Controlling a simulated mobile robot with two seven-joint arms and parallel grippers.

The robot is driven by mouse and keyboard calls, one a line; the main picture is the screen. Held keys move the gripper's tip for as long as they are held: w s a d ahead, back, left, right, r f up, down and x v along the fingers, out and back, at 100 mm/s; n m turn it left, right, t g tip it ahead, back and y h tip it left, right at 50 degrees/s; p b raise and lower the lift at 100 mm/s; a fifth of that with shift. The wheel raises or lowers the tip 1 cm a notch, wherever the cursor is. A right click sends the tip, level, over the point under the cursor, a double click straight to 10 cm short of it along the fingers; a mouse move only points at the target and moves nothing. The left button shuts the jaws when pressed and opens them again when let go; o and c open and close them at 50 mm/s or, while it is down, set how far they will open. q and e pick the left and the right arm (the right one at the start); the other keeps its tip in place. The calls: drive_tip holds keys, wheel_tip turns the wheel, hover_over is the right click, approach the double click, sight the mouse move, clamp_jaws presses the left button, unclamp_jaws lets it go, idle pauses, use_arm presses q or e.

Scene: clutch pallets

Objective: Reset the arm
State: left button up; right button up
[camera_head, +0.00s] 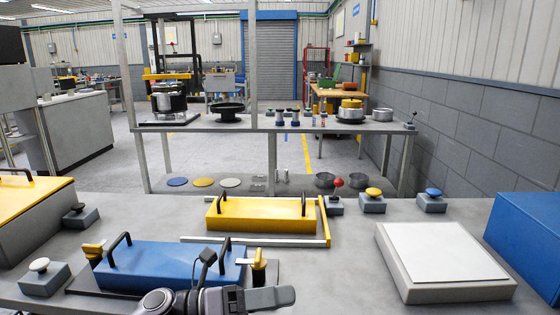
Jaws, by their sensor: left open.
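My left gripper (262,298) shows at the bottom edge, in front of the blue pallet's right end; its jaws are open, and nothing shows held between them. Part of my left arm lies beside it and is cut off by the frame. A blue pallet (165,268) with black handles sits on a dark base, with yellow-topped clamps at its ends. A yellow pallet (258,216) with two black handles lies farther back on the table, beside a yellow and pale rail (323,222). My right gripper is not in view.
The grey table (345,272) is bare between the pallets and the white-topped box (442,255). A blue box (528,235) is at right. A shelf rack (215,123) stands behind.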

use_arm(q)
drive_tip(key=s+a+f+n+t+y+p, duration=0.15)
drive_tip(key=a+f+n+t+y, duration=0.5)
drive_tip(key=n, duration=0.75)
drive_tip(key=s+a+f+n+t+y+p, duration=0.1)
drive_tip(key=a+f+n+t+y+p, duration=0.2)
drive_tip(key=n+t, duration=0.85)
drive_tip(key=s+a+f+n+g+y, duration=0.7)
drive_tip(key=s+a+f+n+g, duration=0.2)
drive_tip(key=s+f+n, duration=0.4)
drive_tip(key=shift+s+a+f+n+y+p, duration=0.4)
drive_tip(key=shift+s+a+n, duration=0.25)
drive_tip(key=shift+s+n, duration=0.35)
